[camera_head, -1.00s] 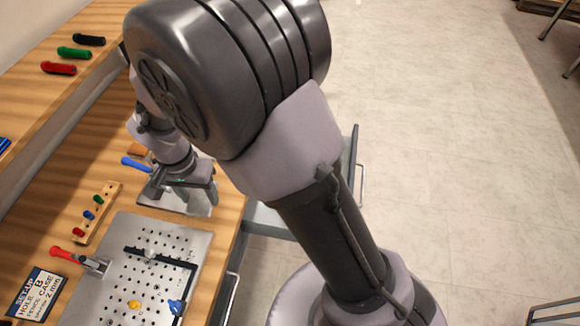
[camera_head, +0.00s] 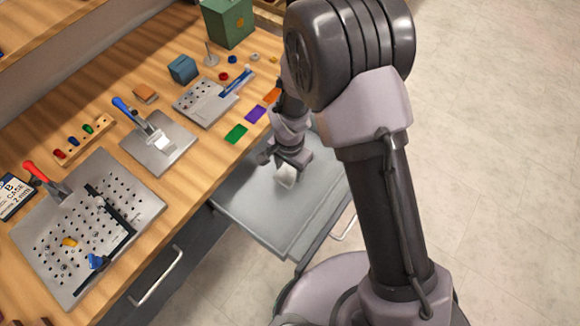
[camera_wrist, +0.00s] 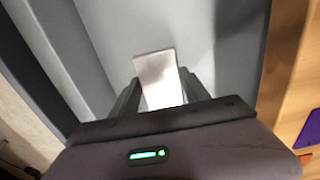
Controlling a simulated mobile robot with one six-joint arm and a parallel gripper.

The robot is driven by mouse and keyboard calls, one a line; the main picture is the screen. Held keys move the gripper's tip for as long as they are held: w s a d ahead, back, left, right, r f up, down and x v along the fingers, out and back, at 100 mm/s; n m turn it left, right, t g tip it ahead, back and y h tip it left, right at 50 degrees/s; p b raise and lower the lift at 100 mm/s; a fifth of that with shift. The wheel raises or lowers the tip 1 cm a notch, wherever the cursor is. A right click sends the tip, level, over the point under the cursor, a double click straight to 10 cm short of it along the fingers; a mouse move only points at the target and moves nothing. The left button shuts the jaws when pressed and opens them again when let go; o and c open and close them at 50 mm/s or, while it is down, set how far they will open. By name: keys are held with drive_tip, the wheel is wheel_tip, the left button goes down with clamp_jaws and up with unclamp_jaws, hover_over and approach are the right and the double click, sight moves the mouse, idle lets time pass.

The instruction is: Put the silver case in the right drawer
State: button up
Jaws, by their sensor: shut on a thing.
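The silver case (camera_head: 286,178) is a small pale metallic block. My gripper (camera_head: 290,165) is shut on it and holds it over the open right drawer (camera_head: 260,222). In the wrist view the case (camera_wrist: 158,72) stands out between the two fingertips (camera_wrist: 160,98), with the grey drawer floor (camera_wrist: 195,25) behind it. The drawer is pulled out from the bench front and its visible floor is bare. I cannot tell exactly how high the case is above the floor. Part of the drawer is hidden by my arm.
A closed drawer with a handle (camera_head: 157,277) is left of the open one. On the wooden bench are a perforated plate (camera_head: 60,215), a blue-handled clamp (camera_head: 127,110) on a metal plate, coloured tiles (camera_head: 236,134) near the edge and a green box (camera_head: 228,22).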

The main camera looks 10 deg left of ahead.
sight(289, 180)
wheel_tip(289, 180, down, 7)
drive_tip(key=shift+s+a+f+b, duration=0.1)
drive_tip(key=shift+f+b, duration=0.05)
drive_tip(key=shift+b, duration=0.95)
drive_tip(key=shift+r, duration=0.2)
drive_tip(key=shift+f, duration=0.15)
drive_tip(key=o, duration=1.4)
